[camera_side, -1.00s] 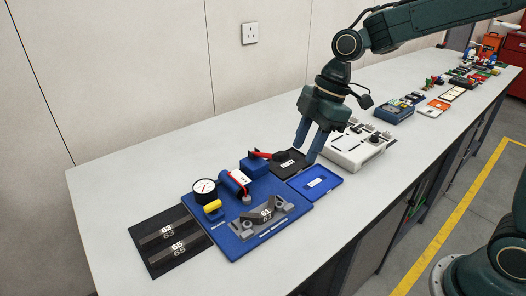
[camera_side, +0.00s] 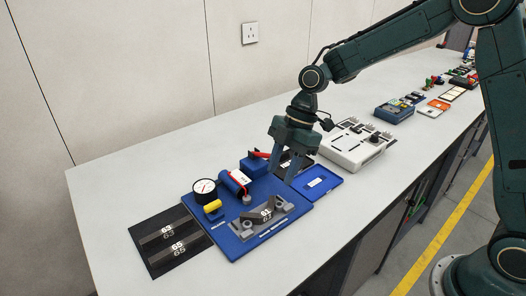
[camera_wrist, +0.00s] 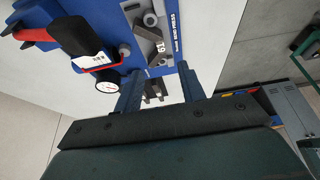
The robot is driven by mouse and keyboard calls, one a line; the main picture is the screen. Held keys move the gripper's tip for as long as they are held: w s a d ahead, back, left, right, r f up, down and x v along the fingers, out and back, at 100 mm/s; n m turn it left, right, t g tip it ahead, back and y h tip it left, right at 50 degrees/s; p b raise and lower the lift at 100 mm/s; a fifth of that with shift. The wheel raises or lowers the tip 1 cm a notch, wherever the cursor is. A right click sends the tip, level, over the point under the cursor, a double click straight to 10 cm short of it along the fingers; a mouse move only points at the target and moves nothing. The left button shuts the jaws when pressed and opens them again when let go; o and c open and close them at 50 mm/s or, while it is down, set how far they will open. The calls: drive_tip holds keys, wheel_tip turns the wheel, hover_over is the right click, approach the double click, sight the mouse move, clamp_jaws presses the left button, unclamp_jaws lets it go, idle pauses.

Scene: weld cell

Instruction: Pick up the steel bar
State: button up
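A dark steel bar marked 61 (camera_side: 263,215) lies in the grey holder of the blue bend press (camera_side: 236,246). It also shows in the wrist view (camera_wrist: 154,47), just beyond my fingertips. Two more bars, marked 63 (camera_side: 166,232) and 65 (camera_side: 177,249), lie on a black mat (camera_side: 160,272) at the left. My gripper (camera_side: 281,172) is open with nothing between its fingers. It hangs above the back right part of the press, up and to the right of bar 61. In the wrist view the two fingers (camera_wrist: 160,68) stand apart.
A dial gauge (camera_side: 204,187) and a red-handled lever (camera_side: 260,154) stand on the press. A blue tray (camera_side: 333,186) lies right of it, and a white device (camera_side: 350,153) stands farther right. The bench's front left (camera_side: 110,225) is bare.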

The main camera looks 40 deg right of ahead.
hover_over(266, 212)
drive_tip(key=d, duration=0.3)
drive_tip(key=shift+w+a+f, duration=0.1)
drive_tip(key=shift+a+f, duration=0.05)
drive_tip(key=shift+f, duration=1.3)
drive_tip(key=shift+a+f, duration=0.1)
drive_tip(key=shift+f, duration=1.3)
drive_tip(key=shift+x, duration=2.6)
clamp_jaws()
